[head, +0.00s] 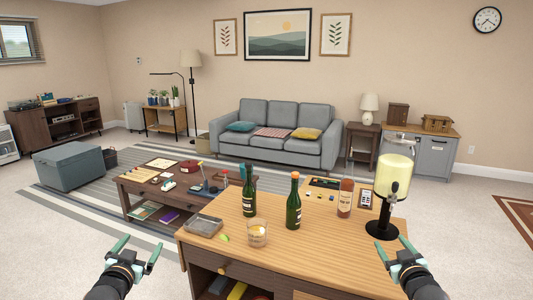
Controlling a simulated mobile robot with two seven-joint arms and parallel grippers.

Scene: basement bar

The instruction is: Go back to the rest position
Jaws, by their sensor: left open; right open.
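My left gripper (134,247) is open and empty at the lower left, over the carpet to the left of the wooden bar counter (265,262). My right gripper (393,250) is open and empty at the lower right, in front of the drink dispenser at the counter's right end. The two grippers are far apart, at about the same height in the picture. Neither holds anything.
On the counter stand green bottles (249,202) and (293,207), an amber bottle (345,198), a glass (257,233), a grey tray (203,226) and a yellow dispenser (393,178). A coffee table (130,190) stands behind.

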